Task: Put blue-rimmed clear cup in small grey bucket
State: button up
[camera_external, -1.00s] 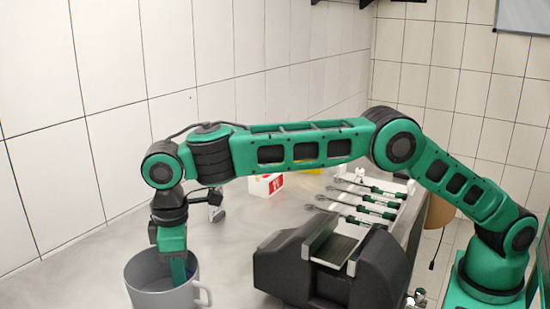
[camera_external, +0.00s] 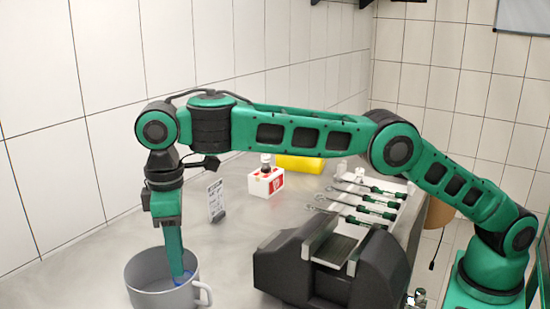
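The small grey bucket (camera_external: 150,299) stands on the bench at the lower left, with its handle to the right. My gripper (camera_external: 179,276) points down into it, and its fingers are seen edge-on near the bucket's right inner wall. A small patch of blue rim, apparently the blue-rimmed clear cup (camera_external: 187,273), shows beside the fingertips inside the bucket. The rest of the cup is hidden or too clear to see. I cannot tell whether the fingers are open or shut, or whether they touch the cup.
A dark vise-like block (camera_external: 335,270) stands to the right of the bucket. Behind are a small sign (camera_external: 215,200), a white-and-red box (camera_external: 266,182), a yellow object (camera_external: 299,164) and several green-handled tools (camera_external: 365,201). The tiled wall is at the left. The bench between bucket and sign is clear.

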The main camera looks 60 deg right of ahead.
jog(key=shift+r, duration=0.75)
jog(key=shift+d, duration=0.1)
